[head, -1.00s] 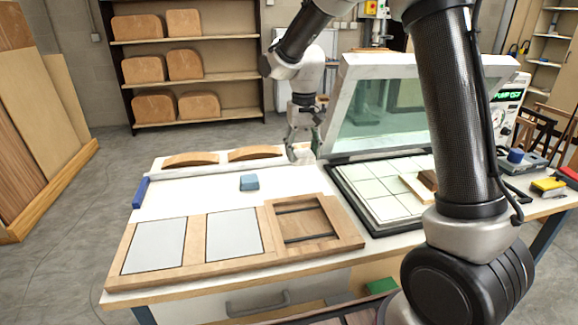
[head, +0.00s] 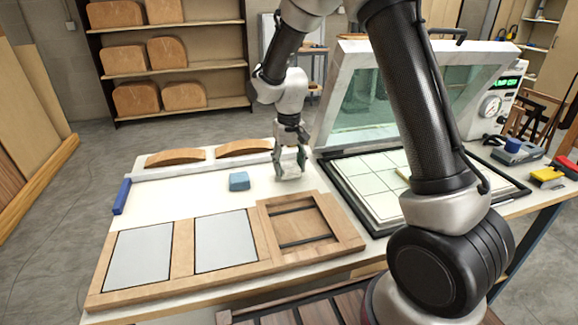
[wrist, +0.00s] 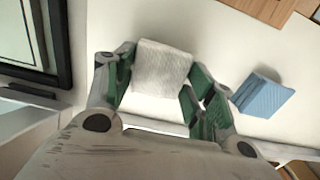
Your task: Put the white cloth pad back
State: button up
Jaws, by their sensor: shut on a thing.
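The white cloth pad (wrist: 162,68) is between the green-padded fingers of my gripper (wrist: 158,88) in the wrist view. My gripper is shut on it. In the head view my gripper (head: 290,168) is low over the white tabletop, and a little of the pad shows at its fingertips. I cannot tell whether the pad touches the surface.
A wooden frame (head: 183,248) with two pale panels and one open compartment (head: 302,225) lies at the front. Two curved wooden pieces (head: 176,157) lie at the back. A raised glass-lidded press (head: 345,105) stands right of my gripper. The white surface around the blue block is clear.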

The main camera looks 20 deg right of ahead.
aim_at(289, 166)
jog(key=shift+f, duration=0.35)
jog(key=o, duration=0.9)
jog(key=shift+f, duration=0.1)
notch_tip(289, 166, up, 12)
jog(key=shift+s, duration=0.1)
